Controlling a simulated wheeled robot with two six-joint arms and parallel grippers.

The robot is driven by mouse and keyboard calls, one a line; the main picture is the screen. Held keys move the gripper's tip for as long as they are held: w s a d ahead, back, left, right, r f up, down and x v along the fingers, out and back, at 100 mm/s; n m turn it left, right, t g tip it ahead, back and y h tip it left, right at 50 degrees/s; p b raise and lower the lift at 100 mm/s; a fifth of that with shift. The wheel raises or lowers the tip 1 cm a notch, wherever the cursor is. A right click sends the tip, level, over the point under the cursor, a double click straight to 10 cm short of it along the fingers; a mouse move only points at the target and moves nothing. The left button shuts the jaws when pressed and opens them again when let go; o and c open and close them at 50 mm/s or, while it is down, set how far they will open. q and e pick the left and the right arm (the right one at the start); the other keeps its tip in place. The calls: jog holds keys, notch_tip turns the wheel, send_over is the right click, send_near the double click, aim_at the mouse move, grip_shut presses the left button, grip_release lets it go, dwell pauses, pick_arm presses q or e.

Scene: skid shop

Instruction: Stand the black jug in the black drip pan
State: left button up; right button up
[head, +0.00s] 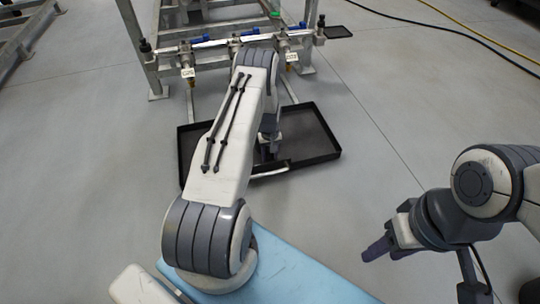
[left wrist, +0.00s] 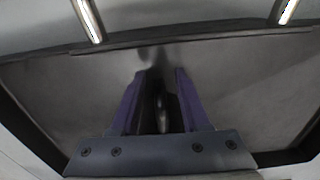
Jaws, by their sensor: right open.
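The black drip pan (head: 325,155) lies on the floor below the pipe rack, partly hidden by my left arm. It fills most of the left wrist view (left wrist: 250,75). My left gripper (head: 268,150) reaches down over the pan, mostly hidden by my arm in the head view. In the left wrist view its purple fingers (left wrist: 160,85) stand on both sides of a dark, narrow thing, which looks like part of the black jug (left wrist: 160,110). Whether the jug's base touches the pan cannot be told. My right gripper (head: 378,248) is open and empty, well right of the pan.
A metal pipe rack (head: 150,60) with blue-handled valves and tags stands behind the pan. A blue surface (head: 290,280) is in front. Cables cross the floor at upper right; the right-hand floor is otherwise clear.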

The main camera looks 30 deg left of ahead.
pick_arm(q)
jog(key=shift+r, duration=0.1)
notch_tip(320, 180, up, 12)
jog(key=p, duration=0.7)
jog(key=s+d+r+m, duration=0.2)
jog(key=d+r+m, duration=0.2)
jog(key=d+r, duration=0.75)
jog(key=s+d+r+m, duration=0.2)
jog(key=d+r+m, duration=0.1)
jog(key=d+r, duration=0.8)
jog(key=s+d+r+m, duration=0.65)
jog(key=s+d, duration=0.35)
jog(key=s, duration=0.4)
jog(key=s+r+m+h, duration=0.1)
jog(key=s+r+m, duration=0.2)
jog(key=s, duration=0.9)
jog(key=shift+s+d, duration=0.2)
jog(key=shift+d, duration=0.25)
jog(key=shift+m, duration=0.25)
